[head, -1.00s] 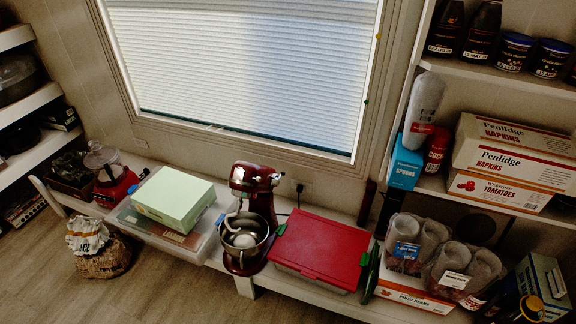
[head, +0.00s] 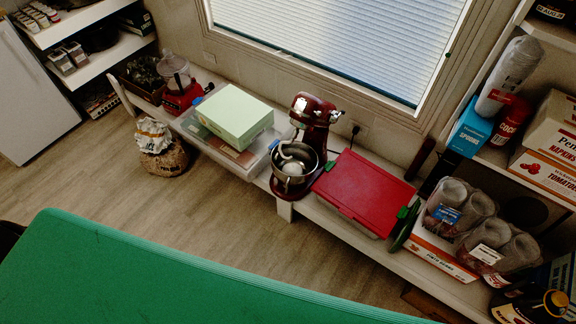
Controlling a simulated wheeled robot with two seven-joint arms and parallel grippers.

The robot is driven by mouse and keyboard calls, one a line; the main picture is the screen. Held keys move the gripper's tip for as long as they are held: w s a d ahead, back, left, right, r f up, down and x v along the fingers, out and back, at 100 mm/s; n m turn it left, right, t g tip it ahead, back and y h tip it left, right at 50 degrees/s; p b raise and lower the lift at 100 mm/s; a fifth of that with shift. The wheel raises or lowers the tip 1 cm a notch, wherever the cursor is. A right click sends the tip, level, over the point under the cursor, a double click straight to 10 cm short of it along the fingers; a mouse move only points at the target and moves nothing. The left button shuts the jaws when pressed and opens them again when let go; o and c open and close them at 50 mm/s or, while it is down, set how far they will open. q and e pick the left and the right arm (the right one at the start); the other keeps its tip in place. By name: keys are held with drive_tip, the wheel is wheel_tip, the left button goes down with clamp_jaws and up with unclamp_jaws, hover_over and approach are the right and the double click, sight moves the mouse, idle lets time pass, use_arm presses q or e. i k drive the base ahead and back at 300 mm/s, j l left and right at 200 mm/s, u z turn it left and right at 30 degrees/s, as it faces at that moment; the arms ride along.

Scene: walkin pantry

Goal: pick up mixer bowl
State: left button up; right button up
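The mixer bowl (head: 294,170) is a shiny metal bowl. It sits on the base of a red stand mixer (head: 312,118) on the low bench under the window. The mixer's hook hangs down into the bowl, and something pale shows inside it. Neither of my grippers is in the head view.
A red-lidded bin (head: 362,190) stands right of the mixer, and a pale green box (head: 233,115) stands on a clear bin to its left. A large green surface (head: 180,275) fills the lower front. Wooden floor (head: 245,200) is open before the bench. A sack (head: 160,150) stands on it.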

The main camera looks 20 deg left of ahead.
sight(297, 170)
drive_tip(key=i+j, duration=0.1)
drive_tip(key=j, duration=0.4)
drive_tip(key=i+j+z, duration=0.15)
drive_tip(key=j, duration=0.35)
drive_tip(key=i+j, duration=0.1)
drive_tip(key=j, duration=0.4)
drive_tip(key=j+z, duration=0.1)
drive_tip(key=j, duration=0.4)
drive_tip(key=i+z, duration=0.1)
drive_tip(key=z, duration=0.85)
